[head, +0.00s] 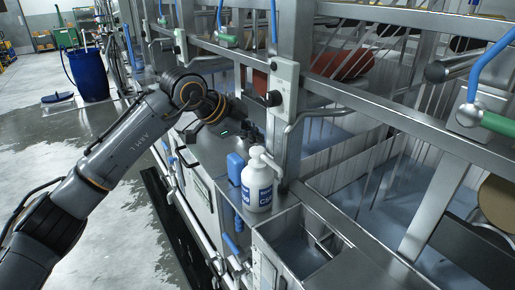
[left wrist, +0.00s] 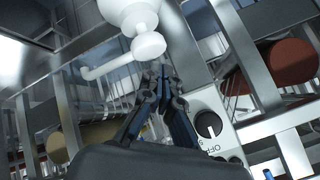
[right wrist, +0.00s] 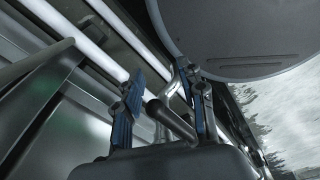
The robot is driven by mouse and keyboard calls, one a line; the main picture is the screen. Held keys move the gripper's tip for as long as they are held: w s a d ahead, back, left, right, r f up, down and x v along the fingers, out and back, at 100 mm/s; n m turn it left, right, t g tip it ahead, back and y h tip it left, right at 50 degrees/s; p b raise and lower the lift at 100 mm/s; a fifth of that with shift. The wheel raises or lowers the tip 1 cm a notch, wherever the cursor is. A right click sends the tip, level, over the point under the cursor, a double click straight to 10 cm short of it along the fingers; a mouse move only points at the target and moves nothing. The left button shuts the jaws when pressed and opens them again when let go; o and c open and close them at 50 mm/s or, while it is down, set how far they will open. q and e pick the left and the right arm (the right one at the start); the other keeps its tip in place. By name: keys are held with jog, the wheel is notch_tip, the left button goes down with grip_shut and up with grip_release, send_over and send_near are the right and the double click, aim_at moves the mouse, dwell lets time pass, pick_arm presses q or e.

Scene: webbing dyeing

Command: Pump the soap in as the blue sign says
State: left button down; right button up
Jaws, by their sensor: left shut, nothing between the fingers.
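A white pump bottle (head: 257,190) with a blue label stands upright on the steel ledge beside a small steel tank (head: 264,238). Its white pump head (head: 257,152) is on top. In the left wrist view the pump head (left wrist: 148,46) and its spout (left wrist: 100,70) show close up. My left gripper (head: 252,132) is just behind the pump head in the head view. Its fingertips (left wrist: 161,76) are together and empty, close to the pump head; I cannot tell if they touch it. My right gripper (right wrist: 163,85) is open and empty, away from the bottle. I cannot make out a readable blue sign.
A blue object (head: 235,168) hangs beside the bottle. Steel rails and posts (head: 290,90) crowd the right side. A control knob (left wrist: 208,124) is near the left gripper. A blue barrel (head: 90,75) stands on the wet floor at the back left.

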pick_arm(q)
jog(key=shift+r+p, duration=1.45)
jog(key=shift+r, duration=1.15)
jog(key=shift+f, duration=0.1)
